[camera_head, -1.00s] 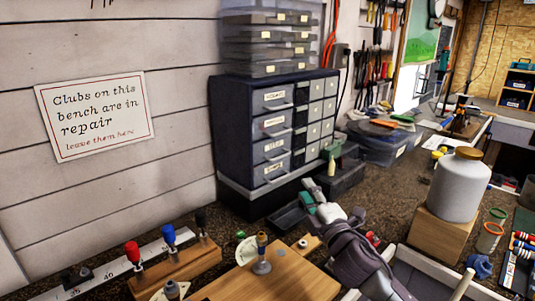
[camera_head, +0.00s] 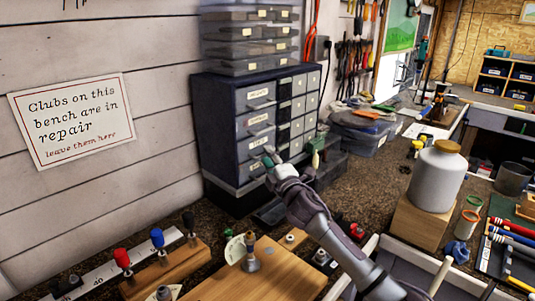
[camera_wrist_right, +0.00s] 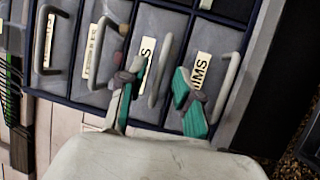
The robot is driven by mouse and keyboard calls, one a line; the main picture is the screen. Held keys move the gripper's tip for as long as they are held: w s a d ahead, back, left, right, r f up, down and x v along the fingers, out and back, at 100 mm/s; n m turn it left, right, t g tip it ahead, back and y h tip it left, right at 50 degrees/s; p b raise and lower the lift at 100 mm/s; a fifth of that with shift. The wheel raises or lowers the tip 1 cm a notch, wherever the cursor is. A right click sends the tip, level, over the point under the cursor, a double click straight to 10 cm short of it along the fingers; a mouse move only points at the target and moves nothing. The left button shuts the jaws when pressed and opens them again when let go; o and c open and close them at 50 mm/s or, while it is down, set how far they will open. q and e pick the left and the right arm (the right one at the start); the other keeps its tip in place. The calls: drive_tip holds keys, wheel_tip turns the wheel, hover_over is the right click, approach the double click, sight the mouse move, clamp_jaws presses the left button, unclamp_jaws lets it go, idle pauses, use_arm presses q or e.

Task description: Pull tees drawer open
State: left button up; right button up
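The dark drawer cabinet (camera_head: 206,130) stands against the wall, with a column of wide grey labelled drawers on its front. My right gripper (camera_head: 270,160) is in front of the lower wide drawers. In the right wrist view, the green-tipped fingers (camera_wrist_right: 158,102) are open, with the curved handle (camera_wrist_right: 160,70) of one drawer between them. That drawer's label (camera_wrist_right: 147,57) is partly hidden by a finger; only a final S reads clearly. Beside it is a drawer labelled SHIMS (camera_wrist_right: 201,72), partly covered by the other finger. The wide drawers look closed. My left gripper is not in view.
A clear organizer (camera_head: 250,40) sits on the cabinet. A white jar (camera_head: 436,178) on a wooden block stands to the right. A wooden board (camera_head: 260,280) and a rack with coloured handles (camera_head: 170,270) lie in front. Dark bins (camera_head: 328,172) sit beside the cabinet.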

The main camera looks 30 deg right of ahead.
drive_tip(key=shift+w, duration=0.5)
clamp_jaws()
